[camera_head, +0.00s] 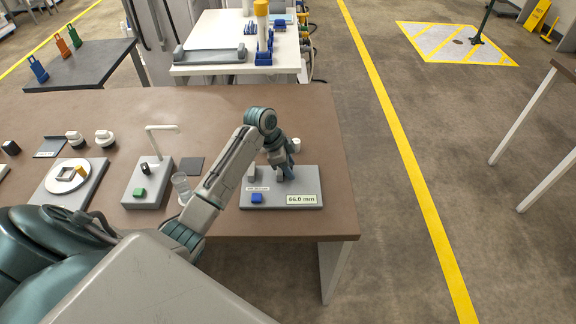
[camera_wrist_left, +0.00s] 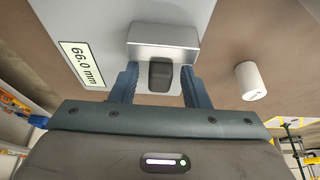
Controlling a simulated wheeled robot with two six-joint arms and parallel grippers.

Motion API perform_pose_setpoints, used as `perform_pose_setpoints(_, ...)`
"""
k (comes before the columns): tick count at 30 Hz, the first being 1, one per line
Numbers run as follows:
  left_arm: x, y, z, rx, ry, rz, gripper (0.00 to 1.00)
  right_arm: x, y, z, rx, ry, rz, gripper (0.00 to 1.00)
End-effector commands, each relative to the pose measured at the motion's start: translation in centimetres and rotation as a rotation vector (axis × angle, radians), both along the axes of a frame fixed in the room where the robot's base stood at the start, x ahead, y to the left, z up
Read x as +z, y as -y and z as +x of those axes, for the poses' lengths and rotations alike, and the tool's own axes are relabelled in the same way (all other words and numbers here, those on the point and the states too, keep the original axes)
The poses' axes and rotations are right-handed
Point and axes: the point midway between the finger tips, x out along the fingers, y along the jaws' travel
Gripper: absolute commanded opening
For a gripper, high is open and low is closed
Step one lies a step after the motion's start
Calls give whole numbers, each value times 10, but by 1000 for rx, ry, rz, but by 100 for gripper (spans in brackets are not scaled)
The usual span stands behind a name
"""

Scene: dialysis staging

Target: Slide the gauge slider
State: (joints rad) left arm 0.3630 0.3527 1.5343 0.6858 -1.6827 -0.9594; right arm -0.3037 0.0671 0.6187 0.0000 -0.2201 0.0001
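The gauge is a grey plate (camera_head: 275,203) near the table's right end, with a display (camera_head: 301,199) reading 66.0 mm and a blue button (camera_head: 257,198). A small upright grey block (camera_head: 251,173) stands on its left part. My left gripper (camera_head: 285,174) points down over the plate and hides part of it. In the left wrist view, a silver block (camera_wrist_left: 163,44) with a dark knob (camera_wrist_left: 160,75) lies ahead of the open left gripper (camera_wrist_left: 160,82). Its blue fingers are on either side of the knob, with gaps. The display (camera_wrist_left: 82,64) also shows there. My right gripper is not in view.
A white cylinder (camera_head: 296,145) stands behind the gauge; it also shows in the left wrist view (camera_wrist_left: 250,80). The table's right edge is near.

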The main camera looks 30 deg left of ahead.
Motion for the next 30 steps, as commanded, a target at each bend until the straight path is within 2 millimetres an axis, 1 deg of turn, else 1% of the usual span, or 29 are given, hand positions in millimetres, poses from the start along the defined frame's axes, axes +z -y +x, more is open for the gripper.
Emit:
perform_pose_setpoints(6, 0, -1, 0, 0, -1, 1, 42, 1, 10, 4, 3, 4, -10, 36)
perform_pose_setpoints(10, 9, -4, -2, -1, 0, 2, 42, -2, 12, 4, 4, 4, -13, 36)
perform_pose_setpoints(13, 24, -10, -5, -1, 1, 4, 42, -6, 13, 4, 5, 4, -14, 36)
perform_pose_setpoints(18, 57, -22, -12, 0, 3, 5, 42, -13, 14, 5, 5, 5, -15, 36)
perform_pose_setpoints(22, 79, -29, -17, 0, 3, 3, 42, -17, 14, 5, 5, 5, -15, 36)
perform_pose_setpoints(27, 95, -34, -20, -1, 1, 2, 42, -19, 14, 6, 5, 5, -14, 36)
perform_pose_setpoints(30, 99, -35, -22, -1, 0, 0, 42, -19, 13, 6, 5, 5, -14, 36)
